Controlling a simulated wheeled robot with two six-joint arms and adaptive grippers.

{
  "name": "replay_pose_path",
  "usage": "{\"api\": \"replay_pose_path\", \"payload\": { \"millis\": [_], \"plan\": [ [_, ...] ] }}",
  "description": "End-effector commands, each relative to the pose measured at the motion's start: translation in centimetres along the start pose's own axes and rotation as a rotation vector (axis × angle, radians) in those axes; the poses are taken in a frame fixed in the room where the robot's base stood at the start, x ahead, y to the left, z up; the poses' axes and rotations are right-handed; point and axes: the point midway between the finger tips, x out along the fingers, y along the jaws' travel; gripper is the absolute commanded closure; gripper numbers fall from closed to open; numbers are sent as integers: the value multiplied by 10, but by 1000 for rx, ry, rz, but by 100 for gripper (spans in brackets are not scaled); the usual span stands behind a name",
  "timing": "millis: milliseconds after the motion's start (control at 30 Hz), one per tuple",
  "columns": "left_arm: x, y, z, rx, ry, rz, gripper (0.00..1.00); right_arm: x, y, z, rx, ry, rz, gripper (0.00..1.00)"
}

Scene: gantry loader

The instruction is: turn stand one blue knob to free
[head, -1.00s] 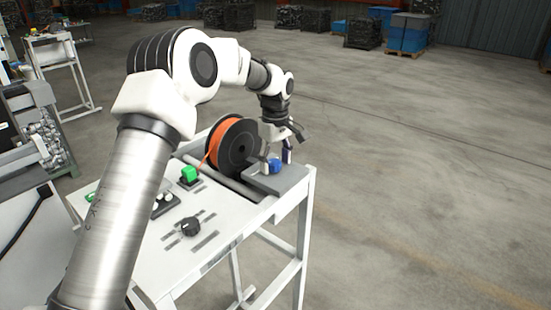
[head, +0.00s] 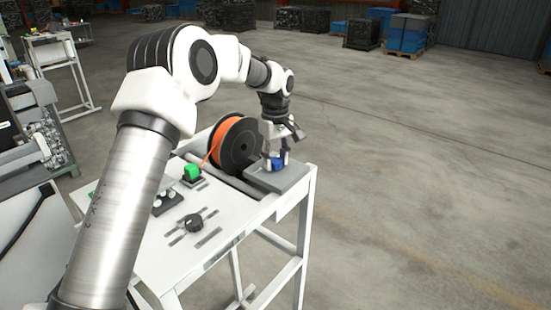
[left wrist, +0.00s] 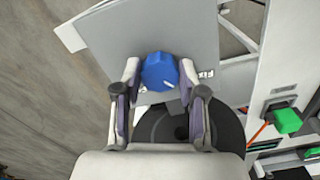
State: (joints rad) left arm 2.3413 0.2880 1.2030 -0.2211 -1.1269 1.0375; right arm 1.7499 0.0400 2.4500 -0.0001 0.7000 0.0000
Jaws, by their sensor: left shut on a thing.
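The blue knob (head: 277,163) sits on a grey plate (head: 290,180) at the far right corner of the white stand (head: 240,215). In the left wrist view the knob (left wrist: 159,72) lies between my two fingertips, over the grey plate (left wrist: 185,35), which bears partly hidden lettering. My left gripper (head: 276,160) points down and is shut on the knob; its fingers also show in the left wrist view (left wrist: 160,85). My right gripper is in neither view.
A black reel with orange cord (head: 232,145) stands beside the plate. A green block (head: 192,172), a black dial (head: 194,222) and a dark piece with white knobs (head: 167,201) are on the stand. Open floor lies to the right.

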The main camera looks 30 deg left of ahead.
Motion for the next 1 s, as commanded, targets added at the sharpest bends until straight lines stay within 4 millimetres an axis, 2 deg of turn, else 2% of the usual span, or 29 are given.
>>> {"api": "replay_pose_path", "payload": {
  "millis": [1000],
  "plan": [
    [1,-1,0,933,-1,0,94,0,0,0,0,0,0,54]
  ]
}}
